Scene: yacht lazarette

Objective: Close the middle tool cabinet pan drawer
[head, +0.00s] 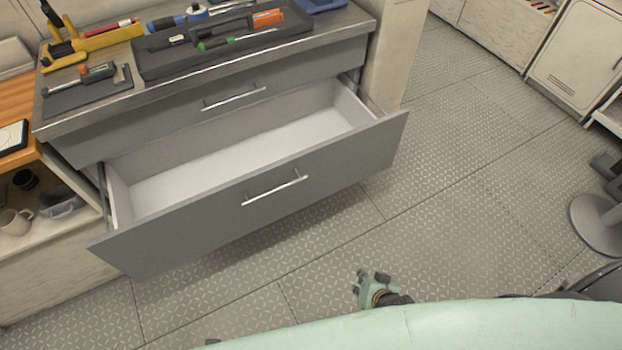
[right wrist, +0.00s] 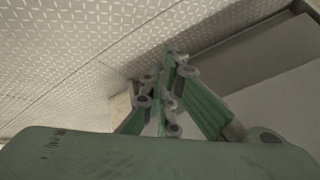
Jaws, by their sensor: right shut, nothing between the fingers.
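The pan drawer (head: 268,187) of the grey tool cabinet stands pulled far out in the head view. It has a wide grey front, a bar handle (head: 275,189) and a pale, empty interior. A shallower drawer (head: 230,98) above it is closed. My right gripper (head: 368,287) is in front of the open drawer, near the lower middle of the head view, apart from the handle. In the right wrist view its green fingers (right wrist: 168,58) are together and hold nothing. A grey panel shows at the right there; I cannot tell which part it is. My left gripper is not in view.
The cabinet top (head: 355,25) carries a dark tool tray (head: 220,50), a smaller tray (head: 85,92) and yellow tools. An open shelf with a mug (head: 15,221) stands at the left. The patterned floor (head: 470,160) is clear to the right of the drawer. A round-based stand (head: 597,220) is at the far right.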

